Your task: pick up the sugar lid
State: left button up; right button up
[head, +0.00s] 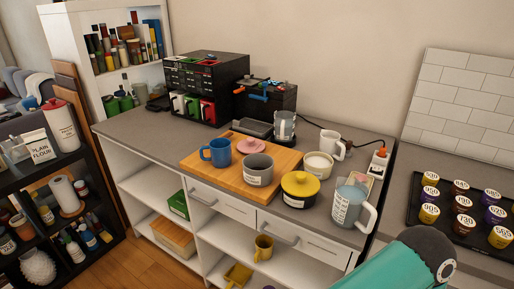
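A flat pink lid with a small knob (251,145) lies on the wooden board (207,176), behind an open grey pot (258,170) with a label. A yellow lid (300,183) with a knob sits on a dark labelled pot (296,201) at the board's front right. The labels are too small to read, so I cannot tell which lid is the sugar lid. Neither of my grippers shows in the head view.
A blue mug (216,152) stands left of the pink lid. A white bowl (318,165), a white mug (332,144) and a labelled jug (350,206) stand right of the board. Black drawer boxes (207,75) stand behind. The countertop's left end is clear.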

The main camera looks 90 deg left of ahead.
aim_at(251, 146)
jog(key=u, duration=0.05)
jog(key=k, duration=1.8)
jog(key=u, duration=1.25)
jog(key=i, duration=1.05)
jog(key=u, duration=0.1)
